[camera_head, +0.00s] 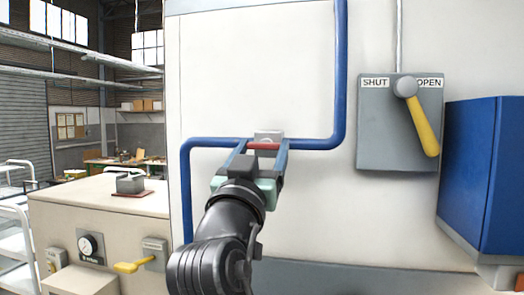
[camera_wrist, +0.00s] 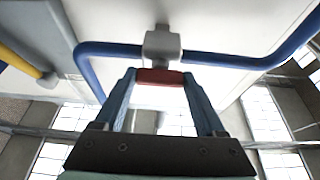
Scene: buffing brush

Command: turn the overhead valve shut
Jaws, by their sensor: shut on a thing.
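The valve is a small grey block (camera_head: 269,136) on a blue pipe across the pale panel, with a red handle (camera_head: 264,146) on its near side. In the wrist view the grey block (camera_wrist: 162,45) sits on the pipe and the red handle (camera_wrist: 160,77) lies roughly in line with the pipe. My gripper (camera_head: 265,147) reaches up to the valve. Its two blue fingers (camera_wrist: 160,75) stand at either end of the red handle, shut on it. The fingers hide the handle's ends.
A grey box (camera_head: 385,140) marked SHUT and OPEN is at right, its yellow lever (camera_head: 424,125) slanting down on the OPEN side. A blue cabinet (camera_head: 482,175) juts out at far right. A cream cabinet (camera_head: 105,205) with a gauge (camera_head: 90,246) and another yellow lever (camera_head: 133,266) stands left.

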